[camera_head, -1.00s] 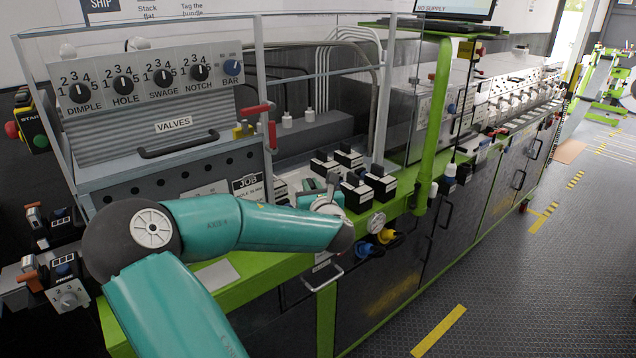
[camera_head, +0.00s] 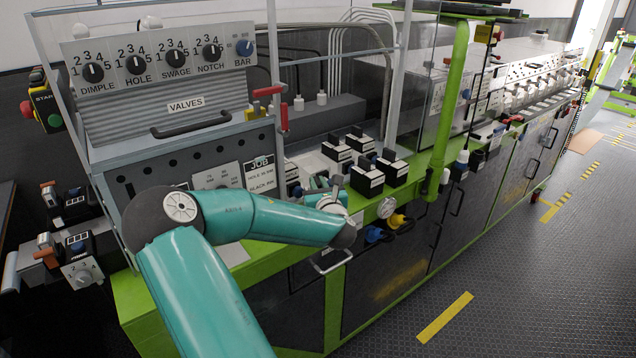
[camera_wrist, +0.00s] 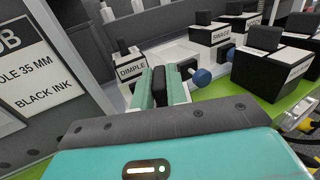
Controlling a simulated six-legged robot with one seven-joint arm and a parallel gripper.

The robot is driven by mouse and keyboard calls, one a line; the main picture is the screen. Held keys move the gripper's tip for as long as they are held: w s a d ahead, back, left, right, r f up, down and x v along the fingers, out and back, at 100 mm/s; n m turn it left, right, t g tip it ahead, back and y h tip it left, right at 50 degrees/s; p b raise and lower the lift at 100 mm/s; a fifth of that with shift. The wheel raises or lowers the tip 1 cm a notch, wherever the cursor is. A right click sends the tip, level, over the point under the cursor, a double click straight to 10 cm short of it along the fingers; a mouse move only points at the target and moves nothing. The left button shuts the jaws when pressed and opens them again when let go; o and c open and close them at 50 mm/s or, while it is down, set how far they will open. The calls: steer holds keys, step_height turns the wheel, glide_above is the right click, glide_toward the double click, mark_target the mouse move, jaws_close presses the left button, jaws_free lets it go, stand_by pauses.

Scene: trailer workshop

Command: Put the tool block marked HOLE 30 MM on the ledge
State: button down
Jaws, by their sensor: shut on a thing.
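My gripper (camera_wrist: 167,86) has its two teal fingers closed on a dark upright piece (camera_wrist: 173,80), seemingly a tool block's black grip. The rest of the held thing and any label on it are hidden. In the head view my gripper (camera_head: 326,197) is low over the bench, left of the tool blocks. A block marked DIMPLE (camera_wrist: 131,70) stands just left of and beyond the fingers in the wrist view. One marked SWAGE (camera_wrist: 222,37) is farther back right. I cannot read HOLE 30 MM on any block, nor tell which surface is the ledge.
A black-topped block (camera_wrist: 272,70) stands at right. A blue ball knob (camera_wrist: 201,77) is close right of the fingers. The job card (camera_wrist: 32,75) reads HOLE 35 MM, BLACK INK. The green bench edge (camera_head: 262,255) runs along the front. A clear guard surrounds the valve box (camera_head: 185,105).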

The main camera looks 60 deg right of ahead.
steer(key=c, duration=1.4)
jaws_free()
steer(key=shift+f, duration=0.1)
steer(key=shift+r, duration=0.2)
steer(key=v, duration=1.2)
steer(key=shift+f, duration=0.1)
